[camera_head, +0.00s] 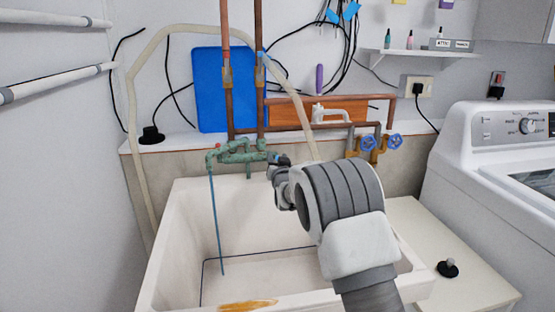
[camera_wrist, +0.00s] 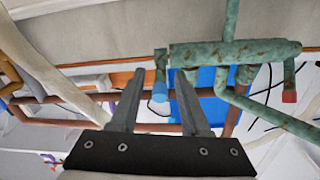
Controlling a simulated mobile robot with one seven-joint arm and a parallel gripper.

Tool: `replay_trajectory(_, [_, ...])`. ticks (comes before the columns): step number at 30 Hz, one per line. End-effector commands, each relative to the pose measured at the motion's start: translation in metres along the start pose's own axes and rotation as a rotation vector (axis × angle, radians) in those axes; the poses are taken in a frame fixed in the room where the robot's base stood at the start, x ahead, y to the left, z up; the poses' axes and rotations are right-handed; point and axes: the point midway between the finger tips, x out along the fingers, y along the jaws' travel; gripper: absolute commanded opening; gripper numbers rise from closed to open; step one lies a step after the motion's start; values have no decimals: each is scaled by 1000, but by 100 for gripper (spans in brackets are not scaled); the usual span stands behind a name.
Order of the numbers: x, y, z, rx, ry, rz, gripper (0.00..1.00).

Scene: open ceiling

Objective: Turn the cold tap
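The green, corroded tap (camera_head: 238,151) is mounted at the wall behind the sink, with a thin blue stream falling from its spout at the left. In the wrist view the tap body (camera_wrist: 225,53) lies across the top. Its blue-tipped cold handle (camera_wrist: 160,75) is at the left and its red-tipped hot handle (camera_wrist: 289,82) at the right. My gripper (camera_head: 277,165) is at the tap's right end in the head view. In the wrist view my gripper (camera_wrist: 160,75) is open, with the cold handle showing between its fingertips. Contact cannot be told. My gripper mostly hides the cold handle in the head view.
The white sink (camera_head: 170,235) is below. Copper pipes (camera_head: 258,60) and a pale hose (camera_head: 138,130) run near the tap. Two blue valve wheels (camera_head: 381,143) are to the right. A blue board (camera_head: 218,90) stands behind, and a washing machine (camera_head: 490,150) stands at right.

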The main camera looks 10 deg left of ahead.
Motion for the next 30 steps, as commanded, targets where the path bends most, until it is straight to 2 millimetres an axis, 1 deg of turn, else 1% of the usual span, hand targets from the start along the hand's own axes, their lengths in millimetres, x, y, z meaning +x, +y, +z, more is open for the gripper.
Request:
replay_trajectory(1, [0, 0, 0, 0, 0, 0, 38])
replay_trajectory(7, [0, 0, 0, 0, 0, 0, 2])
replay_trajectory(8, [0, 0, 0, 0, 0, 0, 0])
replay_trajectory(30, [0, 0, 0, 0, 0, 0, 0])
